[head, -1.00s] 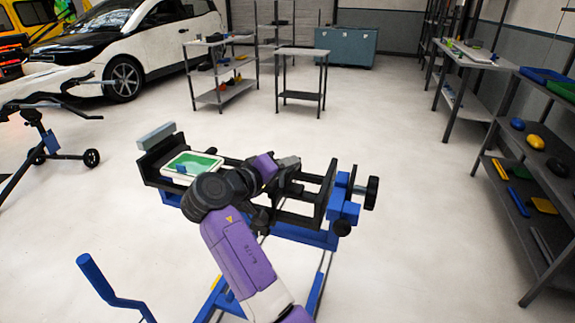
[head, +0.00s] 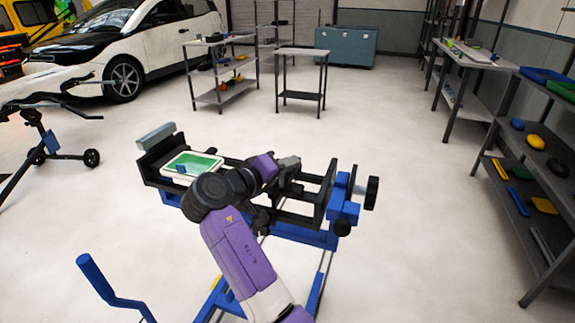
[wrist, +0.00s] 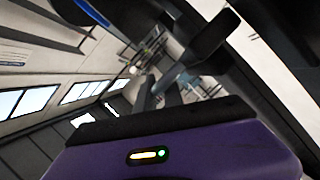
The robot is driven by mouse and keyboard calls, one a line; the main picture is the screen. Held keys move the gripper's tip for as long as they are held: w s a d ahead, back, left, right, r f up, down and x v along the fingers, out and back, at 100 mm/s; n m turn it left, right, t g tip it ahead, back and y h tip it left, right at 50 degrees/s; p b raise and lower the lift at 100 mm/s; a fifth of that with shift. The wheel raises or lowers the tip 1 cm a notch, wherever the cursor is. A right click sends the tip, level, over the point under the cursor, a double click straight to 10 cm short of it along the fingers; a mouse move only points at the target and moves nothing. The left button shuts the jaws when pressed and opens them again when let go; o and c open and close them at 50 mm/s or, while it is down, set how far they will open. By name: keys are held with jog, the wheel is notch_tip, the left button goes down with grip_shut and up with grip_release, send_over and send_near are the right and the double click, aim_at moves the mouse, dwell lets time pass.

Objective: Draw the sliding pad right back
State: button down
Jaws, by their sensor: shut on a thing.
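A blue stand carries a black clamp frame (head: 327,192) in the middle of the head view. My gripper (head: 289,163) is over the middle of this frame, shut on a dark part that I take to be the sliding pad (head: 291,187). My arm hides much of the pad and the near side of the frame. In the wrist view the fingers (wrist: 163,92) meet a dark bar (wrist: 208,40). The exact contact is hard to see there.
A white-rimmed green tray (head: 207,160) sits at the frame's left end. A black knob (head: 372,193) sticks out at the right end. A shelf unit (head: 535,165) stands far right. The floor (head: 420,250) between is clear.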

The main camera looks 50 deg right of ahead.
dwell(0.5)
jog(key=shift+s+d+p, duration=0.2)
jog(key=shift+s+p, duration=0.15)
jog(key=shift+s, duration=0.3)
jog(key=shift+s+d+p, duration=0.25)
jog(key=shift+s+p, duration=0.1)
jog(key=shift+s, duration=0.35)
jog(key=shift+s+d+p, duration=0.2)
jog(key=shift+s+p, duration=0.15)
jog(key=shift+s, duration=0.3)
jog(key=c, duration=1.8)
grip_release()
jog(key=shift+o, duration=0.2)
jog(key=v, duration=0.7)
jog(key=shift+a+r, duration=0.15)
jog(key=shift+a, duration=0.25)
